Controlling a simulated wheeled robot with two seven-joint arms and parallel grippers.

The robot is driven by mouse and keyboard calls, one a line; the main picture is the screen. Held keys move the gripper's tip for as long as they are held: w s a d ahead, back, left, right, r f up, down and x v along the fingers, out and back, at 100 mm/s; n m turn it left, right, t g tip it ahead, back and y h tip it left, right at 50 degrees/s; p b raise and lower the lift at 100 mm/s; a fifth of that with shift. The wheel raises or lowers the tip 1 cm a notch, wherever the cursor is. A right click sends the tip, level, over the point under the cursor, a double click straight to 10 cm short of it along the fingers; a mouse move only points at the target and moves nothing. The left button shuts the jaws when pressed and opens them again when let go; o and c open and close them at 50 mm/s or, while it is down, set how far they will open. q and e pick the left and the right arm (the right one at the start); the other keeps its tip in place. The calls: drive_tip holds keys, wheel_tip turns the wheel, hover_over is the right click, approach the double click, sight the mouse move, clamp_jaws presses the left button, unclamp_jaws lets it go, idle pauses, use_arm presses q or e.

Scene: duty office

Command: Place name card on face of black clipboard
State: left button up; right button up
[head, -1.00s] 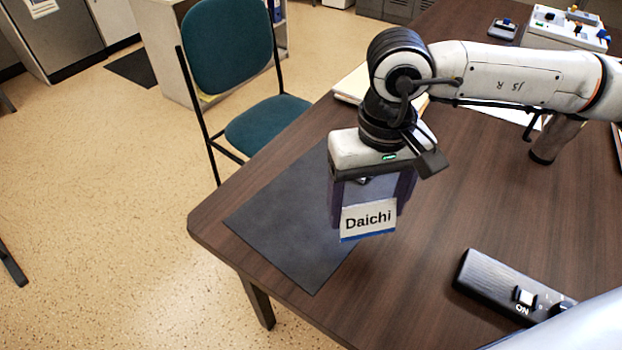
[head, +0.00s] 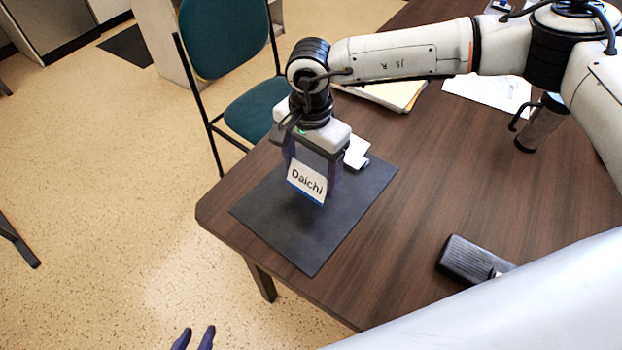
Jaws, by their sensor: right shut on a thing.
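The name card (head: 307,183), white with "Daichi" and a blue lower edge, is held tilted in my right gripper (head: 314,182). That gripper is shut on it and points down over the black clipboard (head: 320,235). The clipboard lies flat near the table's left corner. The card appears above its face; I cannot tell how large the gap is. The gripper hides part of the clipboard's far side, where a pale piece (head: 356,152) shows, perhaps its clip. My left gripper (head: 195,338) shows only its two purple fingertips at the bottom edge, apart and empty, over the floor.
A dark switch box (head: 473,260) lies at the table's front right, partly covered by my arm. A teal chair (head: 255,108) stands at the table's left edge.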

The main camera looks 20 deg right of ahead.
sight(311, 182)
drive_tip(key=shift+f, duration=1.85)
drive_tip(key=o, duration=1)
drive_tip(key=shift+r, duration=0.1)
wheel_tip(311, 182, up, 12)
drive_tip(key=shift+r, duration=0.15)
